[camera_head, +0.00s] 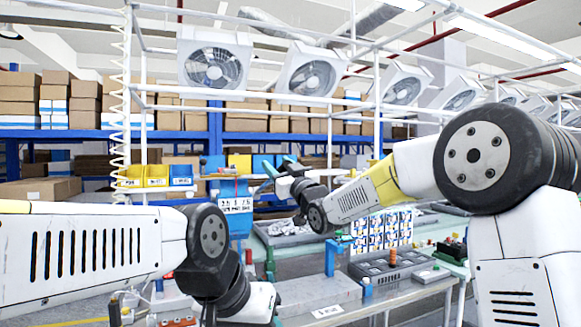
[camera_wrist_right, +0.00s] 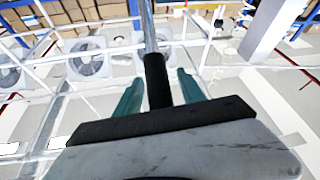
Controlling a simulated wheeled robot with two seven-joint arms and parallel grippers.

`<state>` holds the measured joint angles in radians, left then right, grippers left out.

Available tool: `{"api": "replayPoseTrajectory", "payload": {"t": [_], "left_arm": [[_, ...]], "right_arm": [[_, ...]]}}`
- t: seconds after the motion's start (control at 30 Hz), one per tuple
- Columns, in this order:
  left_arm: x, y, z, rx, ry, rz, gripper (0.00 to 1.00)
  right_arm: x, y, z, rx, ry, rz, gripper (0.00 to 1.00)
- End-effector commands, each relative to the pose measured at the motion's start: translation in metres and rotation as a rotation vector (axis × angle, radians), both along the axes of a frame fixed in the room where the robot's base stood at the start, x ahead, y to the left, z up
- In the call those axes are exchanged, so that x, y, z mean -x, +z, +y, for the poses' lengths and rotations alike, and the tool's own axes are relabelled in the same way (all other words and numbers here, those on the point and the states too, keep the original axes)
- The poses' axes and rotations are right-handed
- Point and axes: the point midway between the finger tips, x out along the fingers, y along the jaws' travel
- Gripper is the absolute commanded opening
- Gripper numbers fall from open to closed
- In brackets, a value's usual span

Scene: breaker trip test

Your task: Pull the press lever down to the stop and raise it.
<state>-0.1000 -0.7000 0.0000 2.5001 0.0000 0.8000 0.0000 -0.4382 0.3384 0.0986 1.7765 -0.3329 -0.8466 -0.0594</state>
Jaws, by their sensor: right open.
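The press lever shows in the right wrist view as a metal rod (camera_wrist_right: 148,25) with a black grip (camera_wrist_right: 157,80). The grip lies between the two teal fingers of my right gripper (camera_wrist_right: 160,77), which is open, with a gap on each side of the grip. In the head view my right gripper (camera_head: 274,169) is beside the upper part of a blue press-like stand (camera_head: 241,222) with a white numbered panel (camera_head: 236,204). The lever is hard to make out there.
A workbench (camera_head: 345,304) carries a grey parts tray (camera_head: 392,268) and a blue post (camera_head: 330,258). A white frame with fans (camera_head: 215,66) stands behind, before shelves of cartons.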

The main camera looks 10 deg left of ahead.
Motion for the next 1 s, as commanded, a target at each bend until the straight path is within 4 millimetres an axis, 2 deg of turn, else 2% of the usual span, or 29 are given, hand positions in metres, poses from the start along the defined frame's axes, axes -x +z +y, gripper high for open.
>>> {"api": "replayPoseTrajectory", "payload": {"t": [0.2,0.43,1.0], "left_arm": [[0.0000,0.0000,0.0000,0.000,0.000,0.000,0.45],[0.0000,0.0000,0.0000,0.000,0.000,0.000,0.45],[0.0000,0.0000,0.0000,0.000,0.000,0.000,0.45]], "right_arm": [[-0.0003,0.0002,0.0002,0.000,0.000,0.000,0.47],[-0.0002,0.0002,0.0000,0.000,0.000,0.000,0.02],[0.0000,0.0002,0.0000,0.000,0.000,0.000,0.00]]}}
